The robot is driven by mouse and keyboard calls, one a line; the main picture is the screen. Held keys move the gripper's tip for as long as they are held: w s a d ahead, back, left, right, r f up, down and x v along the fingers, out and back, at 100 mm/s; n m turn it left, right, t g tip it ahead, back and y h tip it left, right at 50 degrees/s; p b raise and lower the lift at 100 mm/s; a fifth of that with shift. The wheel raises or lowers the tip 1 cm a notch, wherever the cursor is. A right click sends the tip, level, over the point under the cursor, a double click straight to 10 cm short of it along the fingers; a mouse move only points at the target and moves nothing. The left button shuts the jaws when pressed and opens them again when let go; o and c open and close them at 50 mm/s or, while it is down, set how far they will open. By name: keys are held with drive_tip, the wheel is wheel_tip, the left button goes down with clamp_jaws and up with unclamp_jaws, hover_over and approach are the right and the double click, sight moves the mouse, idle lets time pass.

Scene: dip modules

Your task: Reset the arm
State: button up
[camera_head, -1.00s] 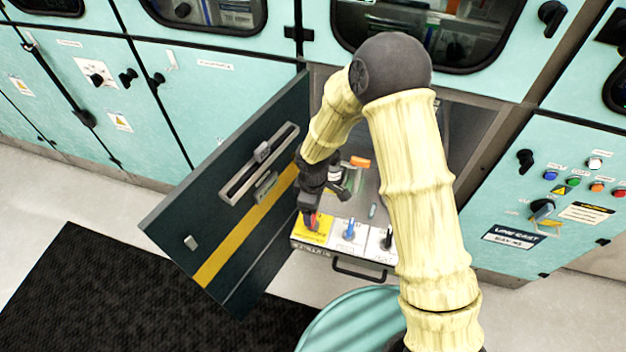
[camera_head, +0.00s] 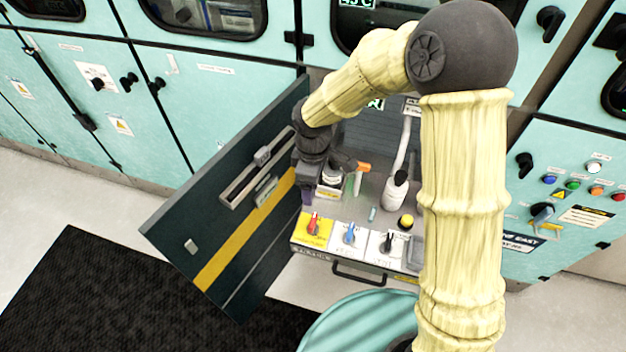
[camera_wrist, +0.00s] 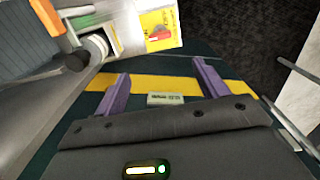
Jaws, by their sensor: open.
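My gripper (camera_head: 306,197) is above the left edge of the pulled-out equipment tray, close to the open dark door. In the wrist view my gripper (camera_wrist: 163,80) shows two purple fingers spread wide apart with nothing between them. Behind the fingers lies the door (camera_wrist: 190,115) with its yellow stripe and a small label. My arm bends at a dark elbow joint at the upper right of the head view and covers part of the cabinet.
The tray holds a red switch on a yellow plate (camera_head: 321,232), a blue switch (camera_head: 349,235), a black switch (camera_head: 388,243), a yellow button (camera_head: 406,221) and an orange-handled item (camera_head: 362,167). The open door (camera_head: 240,190) stands left. A black mat (camera_head: 70,300) lies on the floor.

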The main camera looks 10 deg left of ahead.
drive_tip(key=s+d+r+m+t+p, duration=0.1)
drive_tip(key=s+d+r+m, duration=0.1)
drive_tip(key=d+m, duration=0.3)
drive_tip(key=s+d+r+m+p, duration=0.1)
drive_tip(key=d+r+m, duration=0.4)
drive_tip(key=d, duration=0.7)
drive_tip(key=s+d+r+m+t, duration=0.1)
drive_tip(key=s+d+r+m, duration=0.2)
drive_tip(key=d+m, duration=0.4)
drive_tip(key=shift+s+d+r+t+p, duration=0.3)
drive_tip(key=shift+s+d+r+p, duration=0.15)
drive_tip(key=shift+d, duration=0.4)
